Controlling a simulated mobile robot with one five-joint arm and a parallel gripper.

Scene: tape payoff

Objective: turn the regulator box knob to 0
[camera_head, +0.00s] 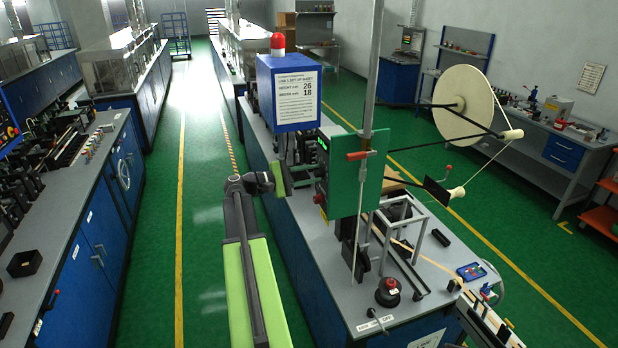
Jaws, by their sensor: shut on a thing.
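My gripper (287,178) reaches in from the lower middle and is up against the left side of a dark box with a green display, which I take to be the regulator box (322,146). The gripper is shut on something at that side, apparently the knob. The knob itself is hidden behind the gripper, so its pointer and scale cannot be read. The box stands on the grey bench top, partly covered by an upright green panel (374,186).
A blue box with a set-up sheet (297,97) and a red dome (278,44) stands above the gripper. The green aisle on the left is clear.

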